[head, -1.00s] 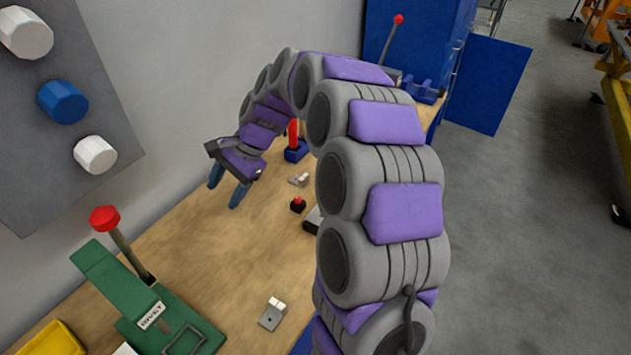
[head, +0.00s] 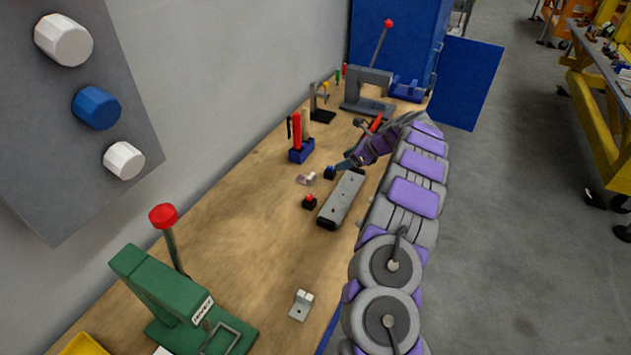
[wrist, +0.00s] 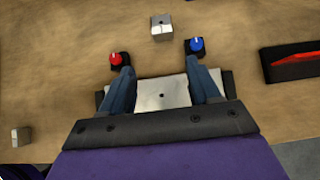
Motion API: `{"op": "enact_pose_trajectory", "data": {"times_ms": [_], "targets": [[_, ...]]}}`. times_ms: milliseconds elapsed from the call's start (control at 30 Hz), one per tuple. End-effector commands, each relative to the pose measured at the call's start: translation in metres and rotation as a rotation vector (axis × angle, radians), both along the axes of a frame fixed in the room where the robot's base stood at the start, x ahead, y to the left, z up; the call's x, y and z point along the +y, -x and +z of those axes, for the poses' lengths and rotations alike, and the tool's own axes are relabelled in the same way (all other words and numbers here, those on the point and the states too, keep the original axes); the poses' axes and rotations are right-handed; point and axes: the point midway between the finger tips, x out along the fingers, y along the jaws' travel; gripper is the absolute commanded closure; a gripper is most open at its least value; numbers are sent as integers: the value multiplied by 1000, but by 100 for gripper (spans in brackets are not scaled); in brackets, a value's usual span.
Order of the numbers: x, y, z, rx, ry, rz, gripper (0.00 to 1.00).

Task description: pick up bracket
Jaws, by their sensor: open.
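Two small grey metal brackets with upright tabs lie on the wooden bench. One bracket (head: 307,179) is at mid-bench and shows ahead of my fingers in the wrist view (wrist: 161,27). The other bracket (head: 301,305) is nearer, by the bench's front edge, and shows at the left in the wrist view (wrist: 20,137). My gripper (wrist: 158,66) is open and empty, its blue fingers apart above a long grey metal bar. In the head view my gripper (head: 346,164) is at the bar's far end, right of the mid-bench bracket, not touching it.
The grey bar (head: 343,198) lies along the front edge. A green rivet press (head: 180,300) is at near left. A blue tool holder (head: 301,152) stands behind.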

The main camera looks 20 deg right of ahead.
Motion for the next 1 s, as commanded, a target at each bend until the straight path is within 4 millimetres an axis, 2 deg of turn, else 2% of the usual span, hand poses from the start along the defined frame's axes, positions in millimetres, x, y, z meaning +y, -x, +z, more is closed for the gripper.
{"op": "enact_pose_trajectory", "data": {"times_ms": [67,267,600,1000], "targets": [[-3,-3,-7,3,-5,-10,38],[9,-21,-35,6,-8,-8,38],[42,-58,-78,4,0,-8,38],[51,-73,-96,2,-5,-8,38]]}}
